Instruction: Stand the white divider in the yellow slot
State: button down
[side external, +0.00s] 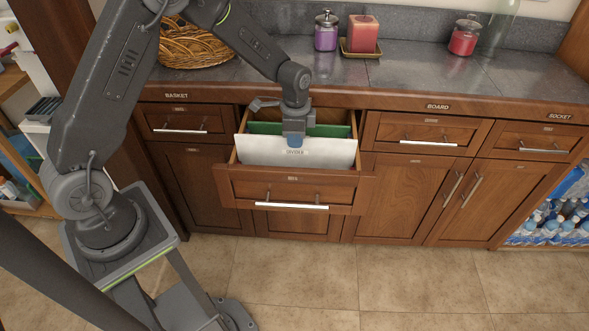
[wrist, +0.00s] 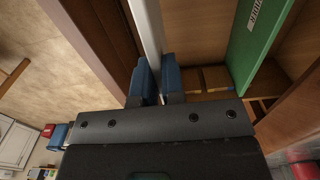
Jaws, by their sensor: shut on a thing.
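The white divider (side external: 258,151) stands upright across the open drawer (side external: 245,184), near its front. It carries a label reading "DIVIDER". My gripper (side external: 294,143) is above the drawer, pointing down, with its fingers at the divider's top middle. In the wrist view the divider (wrist: 149,30) runs between the two blue fingertips (wrist: 158,82), which are shut on it.
A green divider (side external: 328,131) stands behind the white one in the drawer; it also shows in the wrist view (wrist: 255,45). The counter (side external: 400,75) behind holds a basket (side external: 190,46), candles and jars.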

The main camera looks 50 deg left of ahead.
jog(key=shift+r, duration=2.6)
jog(key=w+a+r, duration=0.3)
jog(key=w+a, duration=0.2)
jog(key=shift+r, duration=0.3)
jog(key=shift+f, duration=0.2)
jog(key=shift+f, duration=2.7)
notch_tip(320, 180, down, 8)
dwell(1.3)
